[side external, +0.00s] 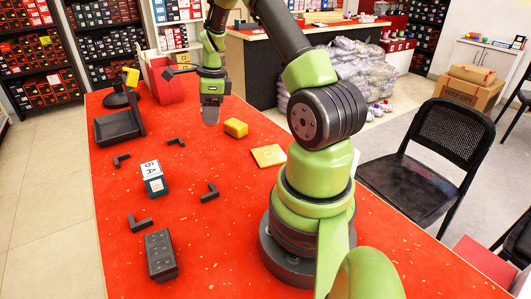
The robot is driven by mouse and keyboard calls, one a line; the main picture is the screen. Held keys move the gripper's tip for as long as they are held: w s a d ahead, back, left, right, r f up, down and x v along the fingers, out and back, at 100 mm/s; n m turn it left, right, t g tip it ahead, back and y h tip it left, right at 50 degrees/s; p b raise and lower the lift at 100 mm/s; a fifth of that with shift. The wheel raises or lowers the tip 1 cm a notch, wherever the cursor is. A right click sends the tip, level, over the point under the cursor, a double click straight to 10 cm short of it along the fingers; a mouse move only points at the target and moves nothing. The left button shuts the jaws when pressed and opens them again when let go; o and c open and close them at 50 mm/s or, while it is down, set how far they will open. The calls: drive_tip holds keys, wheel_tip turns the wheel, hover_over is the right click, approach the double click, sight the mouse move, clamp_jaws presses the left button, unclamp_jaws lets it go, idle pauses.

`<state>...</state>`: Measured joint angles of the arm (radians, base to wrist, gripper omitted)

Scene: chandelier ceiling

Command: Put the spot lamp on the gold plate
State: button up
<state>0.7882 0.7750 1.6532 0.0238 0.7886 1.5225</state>
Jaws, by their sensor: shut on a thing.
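My gripper (211,101) hangs above the far part of the red table, pointing down. It is shut on a small grey rounded piece (210,116). This may be the spot lamp, but it is too small to tell. A flat gold square (268,156), which looks like the gold plate, lies on the table between my gripper and my base, to the right of and nearer than the gripper. A black stand (119,99) with a yellow head (132,78) stands at the far left.
On the red table (225,240) are a black tray (117,127), a white and teal box (153,179), a dark box (160,254) and several black L-shaped pieces (209,192). A red box (166,82) stands behind, left of my gripper. The front middle is clear.

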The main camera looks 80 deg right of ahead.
drive_tip(key=s+d+n+g+y, duration=0.1)
drive_tip(key=s+d+n+g, duration=0.1)
drive_tip(key=s+n, duration=0.8)
drive_tip(key=n+g+h, duration=0.1)
drive_tip(key=n+h, duration=0.1)
drive_tip(key=n, duration=1.9)
hover_over(272, 154)
drive_tip(key=f, duration=0.4)
drive_tip(key=shift+w+a+f, duration=0.15)
drive_tip(key=shift+w, duration=0.15)
drive_tip(key=shift+f, duration=2.4)
drive_tip(key=shift+f, duration=0.1)
drive_tip(key=o, duration=0.9)
drive_tip(key=shift+o, duration=0.2)
